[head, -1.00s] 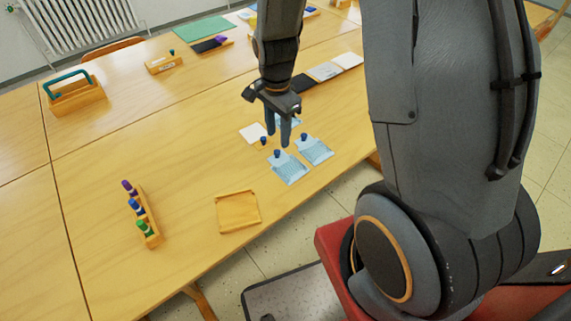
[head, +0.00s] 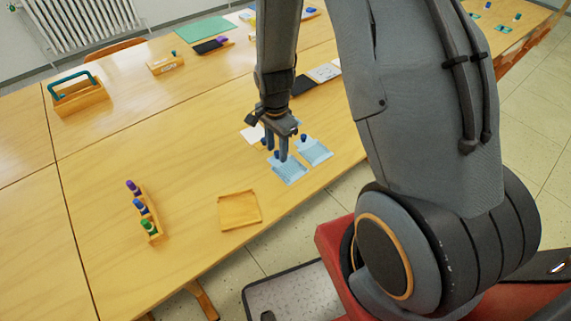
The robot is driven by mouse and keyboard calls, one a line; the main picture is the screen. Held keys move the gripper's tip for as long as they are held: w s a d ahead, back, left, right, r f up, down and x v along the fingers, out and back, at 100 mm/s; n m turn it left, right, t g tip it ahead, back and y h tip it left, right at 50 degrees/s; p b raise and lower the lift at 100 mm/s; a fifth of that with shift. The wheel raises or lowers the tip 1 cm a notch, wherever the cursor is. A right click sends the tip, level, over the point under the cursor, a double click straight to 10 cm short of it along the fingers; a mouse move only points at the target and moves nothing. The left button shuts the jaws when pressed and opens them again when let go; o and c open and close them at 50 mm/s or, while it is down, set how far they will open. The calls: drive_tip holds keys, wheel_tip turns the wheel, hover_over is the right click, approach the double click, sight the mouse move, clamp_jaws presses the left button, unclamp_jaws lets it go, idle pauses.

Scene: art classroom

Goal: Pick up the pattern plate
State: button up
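Several light blue patterned plates with dark blue knobs lie on the wooden table near its front edge. One patterned plate (head: 290,171) is nearest, and a second patterned plate (head: 315,152) lies to its right. Another one behind is mostly hidden by my gripper. I cannot tell which one the task means. My gripper (head: 277,153) points down over the nearest plate, its two fingers apart at the knob. Whether the fingers touch the knob or plate is not clear.
An empty shallow wooden tray (head: 239,211) lies front left of the plates. A wooden rack with purple, blue and green knobs (head: 144,211) stands farther left. A white card (head: 253,134) and a black panel (head: 303,85) lie behind. The table's left middle is clear.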

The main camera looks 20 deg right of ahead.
clamp_jaws()
drive_tip(key=shift+r, duration=0.15)
